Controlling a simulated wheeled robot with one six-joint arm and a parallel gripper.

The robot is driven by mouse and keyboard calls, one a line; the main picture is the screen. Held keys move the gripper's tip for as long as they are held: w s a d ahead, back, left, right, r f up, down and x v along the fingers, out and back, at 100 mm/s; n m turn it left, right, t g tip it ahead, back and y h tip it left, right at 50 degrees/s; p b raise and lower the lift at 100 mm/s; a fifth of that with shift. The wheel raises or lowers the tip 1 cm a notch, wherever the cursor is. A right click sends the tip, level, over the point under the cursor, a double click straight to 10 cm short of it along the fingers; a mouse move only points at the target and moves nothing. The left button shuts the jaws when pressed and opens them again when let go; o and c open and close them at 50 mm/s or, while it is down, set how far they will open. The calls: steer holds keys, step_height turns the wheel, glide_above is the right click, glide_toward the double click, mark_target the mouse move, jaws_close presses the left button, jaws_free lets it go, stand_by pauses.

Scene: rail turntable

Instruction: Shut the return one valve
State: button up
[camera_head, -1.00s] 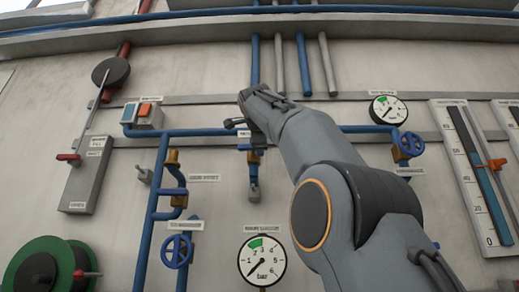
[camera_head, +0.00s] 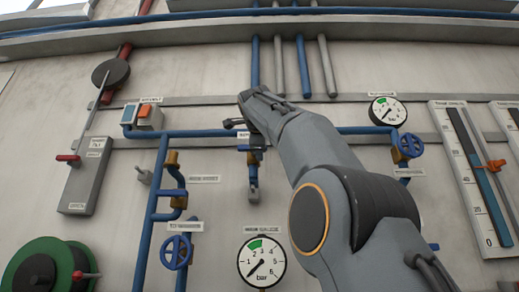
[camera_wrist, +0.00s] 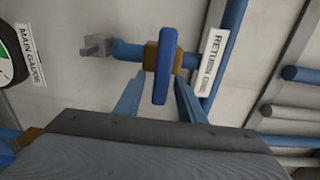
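The return one valve shows in the wrist view as a brass body (camera_wrist: 151,56) on a blue pipe, with a flat blue handle (camera_wrist: 165,65) that looks set across the pipe. Its "RETURN ONE" label (camera_wrist: 213,62) is just to the right. My gripper (camera_wrist: 161,95) is open, with one finger on each side of the handle's lower end. Gaps show between fingers and handle, and I cannot tell how deep the handle reaches. In the head view my gripper (camera_head: 243,112) is at the wall just above the valve (camera_head: 252,149), partly covering its label.
A grey tap (camera_wrist: 95,45) sits left of the valve in the wrist view. The main gauge (camera_head: 262,262) is below it in the head view. Blue handwheels stand at left (camera_head: 177,251) and right (camera_head: 410,145). Blue pipes run close around the valve.

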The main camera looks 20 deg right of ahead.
steer(key=b+v, duration=0.3)
steer(key=v, duration=0.4)
steer(key=shift+s+a+b, duration=0.15)
steer(key=shift+s+b, duration=0.2)
stand_by(0.4)
